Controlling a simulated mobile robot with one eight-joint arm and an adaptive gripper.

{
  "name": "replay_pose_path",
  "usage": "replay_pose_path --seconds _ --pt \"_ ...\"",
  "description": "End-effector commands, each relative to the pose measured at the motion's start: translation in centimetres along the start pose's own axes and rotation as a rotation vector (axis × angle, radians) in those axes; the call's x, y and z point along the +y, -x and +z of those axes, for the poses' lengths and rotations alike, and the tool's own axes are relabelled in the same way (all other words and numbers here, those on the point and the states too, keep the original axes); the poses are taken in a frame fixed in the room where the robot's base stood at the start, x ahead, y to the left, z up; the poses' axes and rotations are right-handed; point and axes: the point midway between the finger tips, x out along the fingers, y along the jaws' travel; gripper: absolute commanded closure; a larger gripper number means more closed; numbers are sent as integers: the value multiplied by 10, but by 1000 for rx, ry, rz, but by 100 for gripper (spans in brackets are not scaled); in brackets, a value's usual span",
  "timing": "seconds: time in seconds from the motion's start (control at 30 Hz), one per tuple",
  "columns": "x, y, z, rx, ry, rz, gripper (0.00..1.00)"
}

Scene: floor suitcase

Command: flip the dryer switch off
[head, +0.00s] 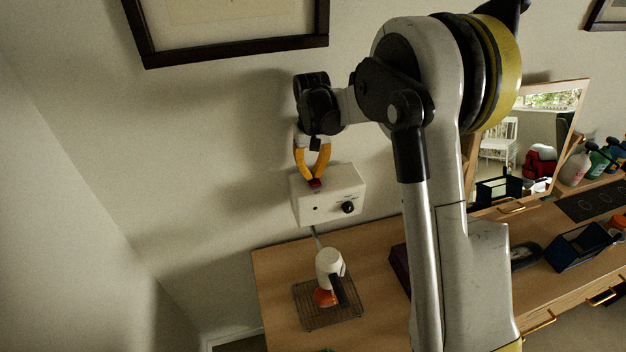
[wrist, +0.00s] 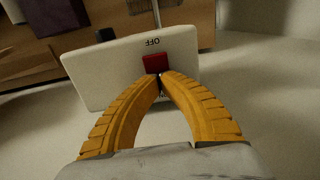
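The dryer's control box (head: 337,193) is a white box on the wall above the desk, with a black knob (head: 348,208) on its front. Its red switch (wrist: 155,63) shows in the wrist view beside the printed word OFF, which appears upside down. In the head view the red switch (head: 315,183) is at the top of the box. My gripper (head: 314,178) points down over the box, its yellow fingertips together right at the switch. In the wrist view the fingertips (wrist: 161,77) meet at the switch's near edge, with nothing seen between them. Exact contact is hard to tell.
A white hair dryer (head: 330,264) with an orange part stands on a wire rack (head: 328,304) on the wooden desk (head: 274,262). A mirror (head: 530,140), bottles (head: 575,166) and dark trays (head: 578,247) are at the right. A framed picture (head: 235,48) hangs above.

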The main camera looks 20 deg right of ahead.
Motion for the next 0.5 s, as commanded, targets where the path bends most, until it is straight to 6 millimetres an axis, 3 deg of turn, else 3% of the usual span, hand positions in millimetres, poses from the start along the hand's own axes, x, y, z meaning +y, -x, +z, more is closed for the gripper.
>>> replay_pose_path --seconds 0.5 --pt "0 45 0 1 0 0 100"
